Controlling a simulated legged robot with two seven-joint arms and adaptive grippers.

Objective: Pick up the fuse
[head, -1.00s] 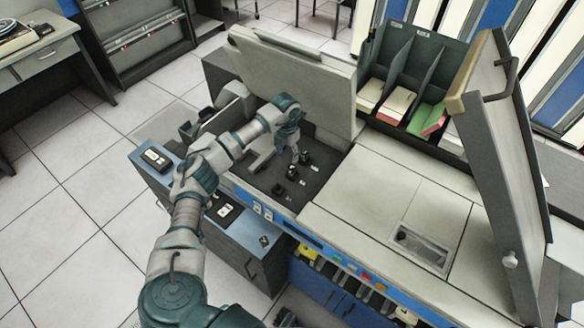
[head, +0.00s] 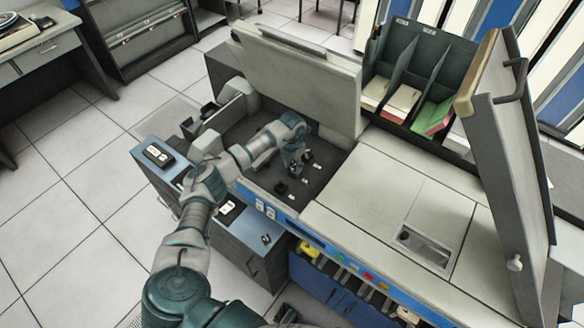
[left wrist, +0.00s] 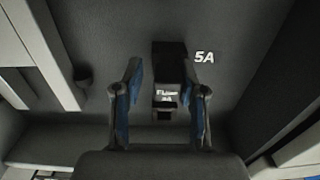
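A small black fuse block (left wrist: 167,62) with a white "FUSE" label stands in a dark recessed bay (head: 325,176); "5A" is printed beside it. My left gripper (left wrist: 162,82) is open, one finger on each side of the block. I cannot tell whether the fingers touch it. In the head view my left gripper (head: 295,163) reaches down into the bay and partly hides what is under it. Another black block (head: 281,187) sits nearer the bay's front edge, and another (head: 307,156) sits behind. My right gripper is not seen.
A raised grey lid (head: 300,80) stands behind the bay. A tilted panel (head: 508,170) rises at the right. A card rack (head: 415,80) stands at the back. The flat machine top (head: 385,205) right of the bay is mostly clear.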

